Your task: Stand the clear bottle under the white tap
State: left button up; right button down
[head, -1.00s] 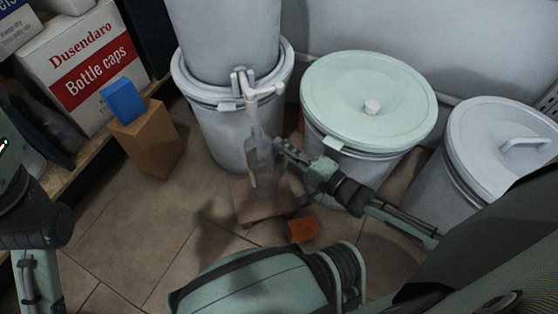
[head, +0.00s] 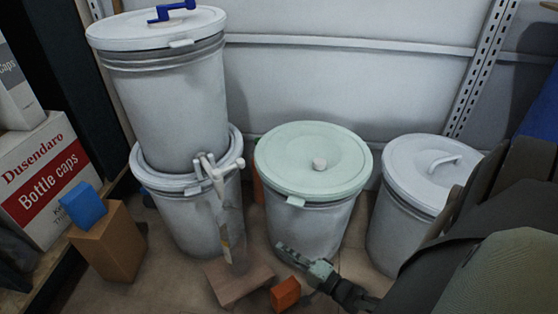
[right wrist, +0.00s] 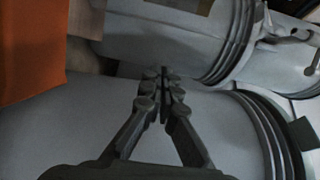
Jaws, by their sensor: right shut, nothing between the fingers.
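The clear bottle (head: 225,232), with a pale label, stands upright on a brown block (head: 232,288) on the floor. Its neck is right below the spout of the white tap (head: 215,172), on the front of the stacked white drums. Whether neck and spout touch I cannot tell. My right gripper (head: 281,249) is to the right of the bottle, apart from it, in front of the green-lidded drum. In the right wrist view its fingers (right wrist: 164,75) are together with nothing between them. My left gripper is not in view.
The drum with the pale green lid (head: 312,163) stands right of the tap, and a white lidded drum (head: 405,220) further right. An orange block (head: 285,294) lies beside the brown block. At left are a cardboard box (head: 110,243) with a blue box (head: 83,206) on it.

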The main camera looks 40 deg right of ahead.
aim_at(234, 239)
jog(key=w+a+b, duration=0.1)
jog(key=w+a, duration=0.4)
jog(key=w, duration=0.2)
jog(key=shift+w, duration=0.25)
jog(key=shift+w+a, duration=0.1)
jog(key=shift+a, duration=0.75)
notch_tip(234, 239, up, 10)
dwell(0.3)
